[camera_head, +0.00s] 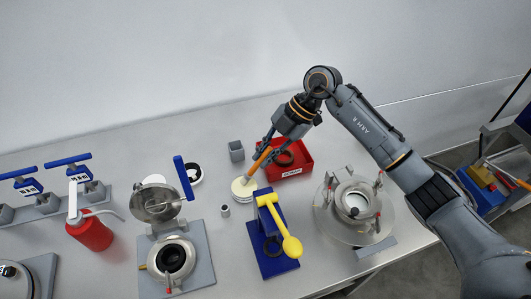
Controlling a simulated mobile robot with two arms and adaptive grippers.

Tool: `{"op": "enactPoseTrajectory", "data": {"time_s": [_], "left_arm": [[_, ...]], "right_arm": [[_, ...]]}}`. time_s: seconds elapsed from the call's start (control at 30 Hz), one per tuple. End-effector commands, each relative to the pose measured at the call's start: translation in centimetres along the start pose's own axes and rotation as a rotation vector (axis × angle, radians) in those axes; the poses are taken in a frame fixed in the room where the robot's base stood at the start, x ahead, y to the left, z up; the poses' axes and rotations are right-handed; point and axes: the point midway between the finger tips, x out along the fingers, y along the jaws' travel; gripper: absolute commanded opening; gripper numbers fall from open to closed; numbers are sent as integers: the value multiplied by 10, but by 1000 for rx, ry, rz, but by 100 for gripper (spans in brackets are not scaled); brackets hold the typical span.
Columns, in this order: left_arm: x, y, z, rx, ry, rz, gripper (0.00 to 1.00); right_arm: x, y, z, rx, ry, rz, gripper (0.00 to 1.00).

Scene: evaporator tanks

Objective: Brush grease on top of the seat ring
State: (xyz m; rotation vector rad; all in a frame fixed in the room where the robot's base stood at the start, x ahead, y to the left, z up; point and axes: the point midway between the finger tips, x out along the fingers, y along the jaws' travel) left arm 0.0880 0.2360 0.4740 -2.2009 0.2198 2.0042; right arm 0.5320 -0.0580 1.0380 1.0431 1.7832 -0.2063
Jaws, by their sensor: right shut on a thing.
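My right gripper (264,150) is shut on a brush with an orange-brown handle (259,163). The brush slants down to the left, and its lower end is at a round tin with a cream-coloured top (243,189), which looks like the grease. I cannot tell whether the bristles touch the grease. A steel tank fitting (172,258) with its lid raised stands at the front left, with a dark ring around its opening. Another round steel fitting (354,204) with clamps stands at the right. I cannot tell which one bears the seat ring. My left gripper is out of view.
A labelled red tray (301,171) with a dark ring lies behind the brush. A blue stand with a yellow-ended lever (290,245) stands in front. A red can (91,232) and blue-handled tools (68,160) are at the left. The back of the bench is mostly clear.

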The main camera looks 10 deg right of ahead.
Motion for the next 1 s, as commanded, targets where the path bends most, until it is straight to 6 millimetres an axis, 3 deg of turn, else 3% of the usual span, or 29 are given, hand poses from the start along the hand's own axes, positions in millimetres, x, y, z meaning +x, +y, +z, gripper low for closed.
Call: {"op": "enactPoseTrajectory", "data": {"time_s": [1.0], "left_arm": [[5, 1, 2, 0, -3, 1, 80]], "right_arm": [[8, -3, 5, 1, 0, -1, 0]]}}
